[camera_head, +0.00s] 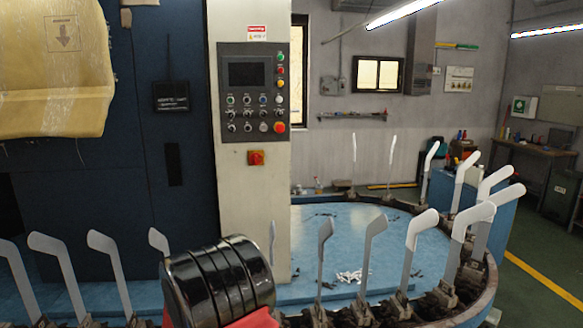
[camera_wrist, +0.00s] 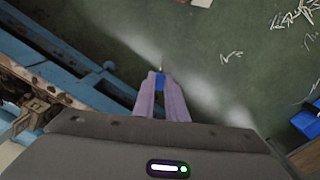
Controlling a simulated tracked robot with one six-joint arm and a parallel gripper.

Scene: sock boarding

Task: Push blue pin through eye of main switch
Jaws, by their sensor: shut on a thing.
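The rest of the pin is hidden by the fingers. The wrist view shows floor beyond the pin and no switch. The eye of the switch is too small to make out.
The grey control panel (camera_head: 254,92) is above the switch. A curved row of upright white sock boards (camera_head: 410,240) rings the blue table (camera_head: 345,230). In the wrist view a blue rail (camera_wrist: 60,60) runs along the left, and white scraps (camera_wrist: 231,56) lie on the green floor.

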